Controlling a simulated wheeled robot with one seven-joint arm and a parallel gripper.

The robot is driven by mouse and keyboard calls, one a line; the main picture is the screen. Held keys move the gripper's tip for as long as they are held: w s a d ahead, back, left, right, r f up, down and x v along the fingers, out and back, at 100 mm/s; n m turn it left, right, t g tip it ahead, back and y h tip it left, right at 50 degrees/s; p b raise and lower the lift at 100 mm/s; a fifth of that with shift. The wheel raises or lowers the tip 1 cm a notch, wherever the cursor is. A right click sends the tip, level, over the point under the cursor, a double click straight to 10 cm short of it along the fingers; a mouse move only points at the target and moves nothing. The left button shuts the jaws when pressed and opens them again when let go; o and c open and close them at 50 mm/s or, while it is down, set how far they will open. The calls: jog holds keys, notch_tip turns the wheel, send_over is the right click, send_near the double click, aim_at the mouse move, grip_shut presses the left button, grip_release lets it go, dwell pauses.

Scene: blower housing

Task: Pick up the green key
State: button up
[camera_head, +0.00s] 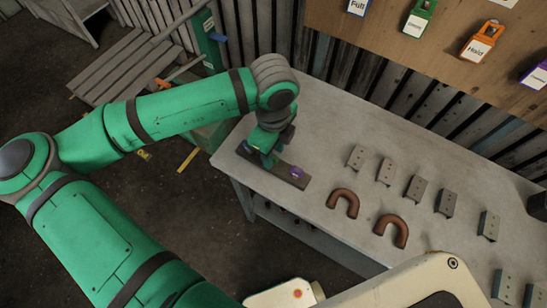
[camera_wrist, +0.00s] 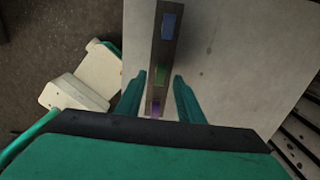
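The green key (camera_wrist: 160,70) sits on a dark narrow bar (camera_wrist: 158,45) in the wrist view, between a blue key (camera_wrist: 168,26) and a purple key (camera_wrist: 156,108). My gripper (camera_wrist: 160,76) is open, with one finger on each side of the bar near the green key. Nothing shows held between the fingers. In the head view, my gripper (camera_head: 267,158) is pointed down over the bar (camera_head: 258,161), which lies near the table's left end. The purple key (camera_head: 296,172) shows there at the bar's right end. My gripper seems to hide the green key in that view.
The grey table (camera_head: 330,125) holds two brown U-shaped pieces (camera_head: 343,203) and several small grey blocks (camera_head: 416,188) to the right of the bar. Labelled coloured locks (camera_head: 482,42) are on a wooden board behind. The tabletop behind the bar is clear.

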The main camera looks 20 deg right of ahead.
jog(key=shift+w+a+f, duration=0.1)
jog(key=shift+f, duration=1.1)
grip_shut()
